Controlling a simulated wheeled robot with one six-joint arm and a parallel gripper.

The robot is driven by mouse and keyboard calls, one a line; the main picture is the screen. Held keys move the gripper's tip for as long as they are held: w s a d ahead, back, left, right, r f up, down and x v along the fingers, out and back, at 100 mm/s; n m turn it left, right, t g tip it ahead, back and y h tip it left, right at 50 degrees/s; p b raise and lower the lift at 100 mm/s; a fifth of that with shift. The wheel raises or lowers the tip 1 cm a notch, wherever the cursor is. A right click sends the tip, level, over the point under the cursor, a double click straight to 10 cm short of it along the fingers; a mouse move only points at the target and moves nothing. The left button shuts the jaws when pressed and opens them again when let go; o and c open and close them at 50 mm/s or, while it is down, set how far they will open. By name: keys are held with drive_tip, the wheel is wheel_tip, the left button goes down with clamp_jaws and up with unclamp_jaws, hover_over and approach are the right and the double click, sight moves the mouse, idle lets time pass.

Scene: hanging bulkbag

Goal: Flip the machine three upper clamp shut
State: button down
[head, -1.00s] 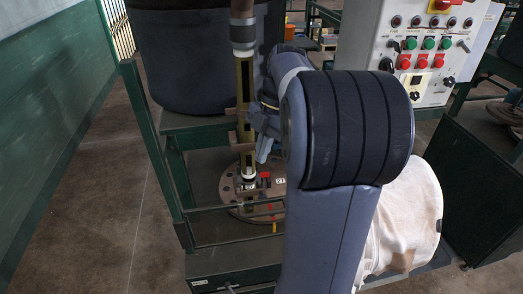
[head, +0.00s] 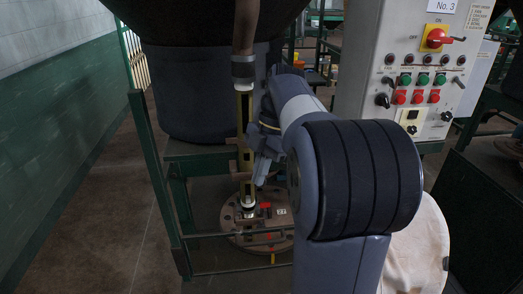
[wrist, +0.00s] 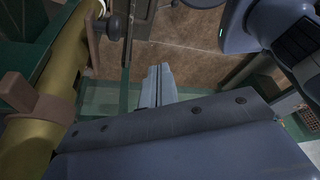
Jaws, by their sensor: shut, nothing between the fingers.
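The machine carries a "No. 3" sign (head: 442,6) in the head view. Its upright yellow tube (head: 245,112) stands left of my arm, with a grey collar (head: 243,68) at its top and brown brackets (head: 241,146) along it. I cannot tell for sure which part is the upper clamp. In the wrist view the yellow tube (wrist: 62,65) runs along the left, with a brown bracket (wrist: 35,98) and a dark round knob (wrist: 114,28) near it. My gripper (wrist: 159,70) is shut and empty, right of the tube and apart from it. It shows partly in the head view (head: 261,178).
A round brown flange (head: 240,237) with a small red-handled fitting (head: 265,205) sits below the tube. A control panel (head: 415,85) stands at the right, a pale bag (head: 415,250) below it. Green frame posts (head: 155,165) stand left of the tube. Floor is open at far left.

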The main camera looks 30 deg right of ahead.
drive_tip(key=shift+w+d+r, duration=0.15)
drive_tip(key=shift+w+r, duration=0.1)
drive_tip(key=shift+r, duration=0.65)
drive_tip(key=shift+w+d+r, duration=0.1)
drive_tip(key=shift+w+r, duration=0.1)
drive_tip(key=shift+r, duration=0.75)
drive_tip(key=shift+w+d+r, duration=0.15)
drive_tip(key=shift+w+r, duration=0.1)
drive_tip(key=shift+r, duration=0.65)
drive_tip(key=shift+f, duration=0.1)
wheel_tip(320, 180, down, 9)
drive_tip(key=s, duration=0.1)
drive_tip(key=shift+s+a, duration=0.3)
drive_tip(key=shift+s, duration=0.1)
drive_tip(key=shift+f, duration=0.15)
